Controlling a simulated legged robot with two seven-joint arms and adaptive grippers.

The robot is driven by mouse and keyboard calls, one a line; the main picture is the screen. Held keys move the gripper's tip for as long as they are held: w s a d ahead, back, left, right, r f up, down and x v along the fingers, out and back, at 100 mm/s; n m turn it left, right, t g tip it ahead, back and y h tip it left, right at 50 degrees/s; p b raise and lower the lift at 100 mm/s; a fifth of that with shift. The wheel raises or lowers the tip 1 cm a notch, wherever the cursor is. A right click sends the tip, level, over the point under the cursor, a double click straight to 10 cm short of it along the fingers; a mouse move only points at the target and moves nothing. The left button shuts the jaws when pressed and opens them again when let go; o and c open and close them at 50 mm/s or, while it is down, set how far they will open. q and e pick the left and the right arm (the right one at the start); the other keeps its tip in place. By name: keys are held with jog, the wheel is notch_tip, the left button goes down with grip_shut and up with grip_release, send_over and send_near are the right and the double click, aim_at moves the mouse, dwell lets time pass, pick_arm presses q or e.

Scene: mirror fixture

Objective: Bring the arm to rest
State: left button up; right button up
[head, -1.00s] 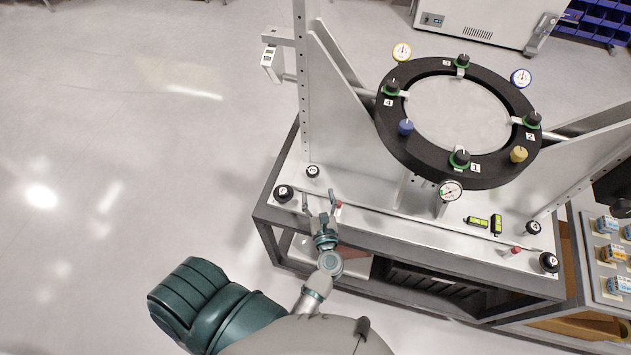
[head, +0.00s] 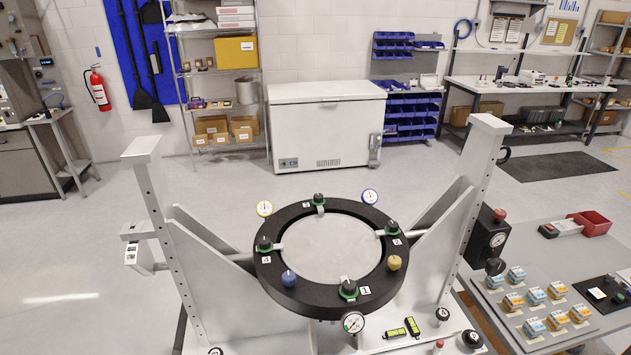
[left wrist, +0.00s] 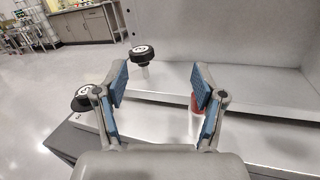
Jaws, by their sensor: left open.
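My left gripper (left wrist: 160,88) shows in the left wrist view, open, with nothing between its two blue-padded fingers. It is over the front edge of the fixture's pale base plate (left wrist: 258,120). A black knob (left wrist: 143,53) on a thin post stands beyond the fingers, and another black knob (left wrist: 84,97) is beside the left finger. A red part (left wrist: 195,103) shows behind the right finger. Neither arm shows in the head view. The mirror fixture there has a black ring (head: 282,290) around a pale round mirror (head: 330,250), held between two white uprights.
A side table to the right holds several small boxed parts (head: 537,297), a red bin (head: 590,223) and a gauge box (head: 488,236). A white chest freezer (head: 325,125) and shelving stand at the back wall. The floor left of the fixture is clear.

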pick_arm(q)
jog(key=d+r+m+t+h, duration=0.2)
jog(key=d+m+h, duration=0.85)
jog(key=m, duration=0.95)
jog(key=s+d+f+m+g+h, duration=0.1)
jog(key=s+f+m+g+h, duration=0.35)
jog(key=m, duration=0.55)
jog(key=s+a+f+m+g+y, duration=0.5)
jog(key=s+a+f+m+g, duration=0.4)
jog(key=s+a+m+g, duration=0.45)
notch_tip(320, 180, down, 25)
jog(key=s+d+t, duration=0.2)
jog(key=s, duration=0.1)
jog(key=s+a+f+g, duration=0.1)
jog(key=s+a+f, duration=0.1)
jog(key=s+f, duration=1.2)
jog(key=shift+f+n, duration=0.35)
jog(key=shift+f, duration=0.6)
jog(key=shift+a, duration=0.1)
